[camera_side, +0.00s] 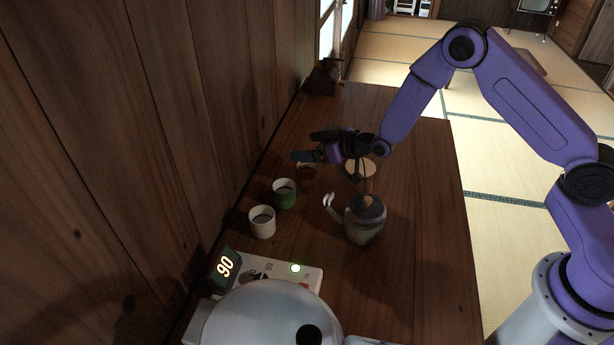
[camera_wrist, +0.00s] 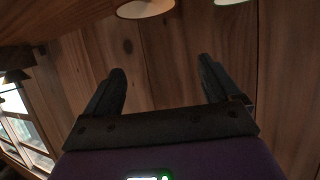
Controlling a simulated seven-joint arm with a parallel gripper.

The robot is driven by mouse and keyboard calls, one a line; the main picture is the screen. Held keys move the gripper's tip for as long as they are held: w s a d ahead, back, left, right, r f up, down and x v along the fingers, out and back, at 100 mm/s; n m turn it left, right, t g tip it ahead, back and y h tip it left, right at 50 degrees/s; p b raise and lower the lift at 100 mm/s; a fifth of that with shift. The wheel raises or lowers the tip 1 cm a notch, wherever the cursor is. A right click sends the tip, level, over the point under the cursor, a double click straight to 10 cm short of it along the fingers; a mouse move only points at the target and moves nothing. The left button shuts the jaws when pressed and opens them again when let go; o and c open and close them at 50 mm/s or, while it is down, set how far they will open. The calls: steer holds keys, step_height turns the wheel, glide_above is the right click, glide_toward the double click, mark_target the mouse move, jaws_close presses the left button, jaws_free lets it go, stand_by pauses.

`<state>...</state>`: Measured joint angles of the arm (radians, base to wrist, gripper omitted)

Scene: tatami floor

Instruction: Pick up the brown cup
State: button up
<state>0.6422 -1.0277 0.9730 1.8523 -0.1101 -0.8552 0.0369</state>
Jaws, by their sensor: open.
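My gripper (camera_side: 312,147) is open and empty over the wooden counter, pointing left toward the plank wall. Its two dark fingers stand apart in the wrist view (camera_wrist: 165,88), with only wall planks between them. A small brown round thing (camera_side: 306,169), probably the brown cup, shows just below the fingers in the side view, mostly hidden by them. In the wrist view a cup with a pale rim (camera_wrist: 146,9) is cut by the top edge, beyond the fingers and not between them. Its outer colour is hard to tell.
A green cup (camera_side: 284,194) and a white cup (camera_side: 262,222) stand along the wall side. A grey teapot (camera_side: 364,219) with a brown lid stands near the gripper. A round coaster (camera_side: 360,167) lies behind it. A white appliance (camera_side: 265,318) fills the near end. The counter's right side is clear.

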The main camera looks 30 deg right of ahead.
mark_target(299, 165)
steer(key=shift+w+f, duration=0.1)
steer(key=shift+f, duration=1.9)
step_height(299, 165, down, 3)
steer(key=shift+f, duration=0.2)
steer(key=shift+x, duration=0.9)
steer(key=shift+w+a+f, duration=0.1)
steer(key=shift+w+a, duration=0.15)
steer(key=shift+w, duration=0.2)
steer(key=c, duration=1.2)
steer(key=shift+r, duration=0.2)
